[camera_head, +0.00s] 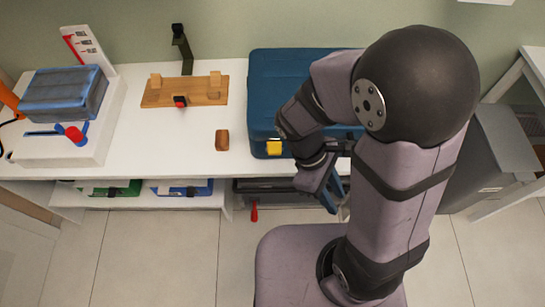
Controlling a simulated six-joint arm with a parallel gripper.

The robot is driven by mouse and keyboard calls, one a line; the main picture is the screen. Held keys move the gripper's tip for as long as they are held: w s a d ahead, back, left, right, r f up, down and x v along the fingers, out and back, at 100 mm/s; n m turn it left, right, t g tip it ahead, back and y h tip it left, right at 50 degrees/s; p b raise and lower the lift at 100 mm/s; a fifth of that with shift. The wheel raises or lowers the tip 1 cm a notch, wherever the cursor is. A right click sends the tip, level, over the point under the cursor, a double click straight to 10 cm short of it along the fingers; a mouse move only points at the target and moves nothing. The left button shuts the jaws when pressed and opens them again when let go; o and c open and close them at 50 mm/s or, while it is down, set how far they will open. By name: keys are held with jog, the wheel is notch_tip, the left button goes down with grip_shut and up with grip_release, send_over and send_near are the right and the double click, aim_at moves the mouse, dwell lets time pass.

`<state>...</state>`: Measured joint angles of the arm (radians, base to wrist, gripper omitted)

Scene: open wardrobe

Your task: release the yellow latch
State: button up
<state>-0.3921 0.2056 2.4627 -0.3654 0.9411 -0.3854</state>
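A blue case (285,75) lies on the white bench, right of centre. A yellow latch (274,148) is on its front edge, to the left of my wrist. A blue bar (334,192), which looks like the case's handle, shows below the front edge, partly behind my arm. My gripper (340,147) shows only as a small dark part beside my wrist, at the case's front. It is right of the yellow latch and looks apart from it. My arm hides the right part of the case and most of the gripper, so its fingers cannot be made out.
On the white bench (140,140) are a wooden board (200,92) with blocks and a red-tipped part, a small brown block (222,140), and a white machine (70,150) with a blue-grey box. A grey bin (495,160) stands at right. Boxes sit on the lower shelf.

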notch_tip(320, 180, down, 3)
jog(key=w+n+t+h+b, duration=0.1)
jog(key=n+t+h+b, duration=0.1)
jog(key=n+h, duration=0.5)
jog(key=n+t+y+b, duration=0.45)
jog(key=n+t, duration=1.35)
jog(key=n, duration=1.2)
send_near(275, 152)
jog(key=w, duration=0.1)
jog(key=p+x, duration=0.2)
jog(key=x, duration=0.6)
jog(key=shift+f+y, duration=0.3)
jog(key=shift+y, duration=0.05)
jog(key=shift+s, duration=0.1)
grip_shut()
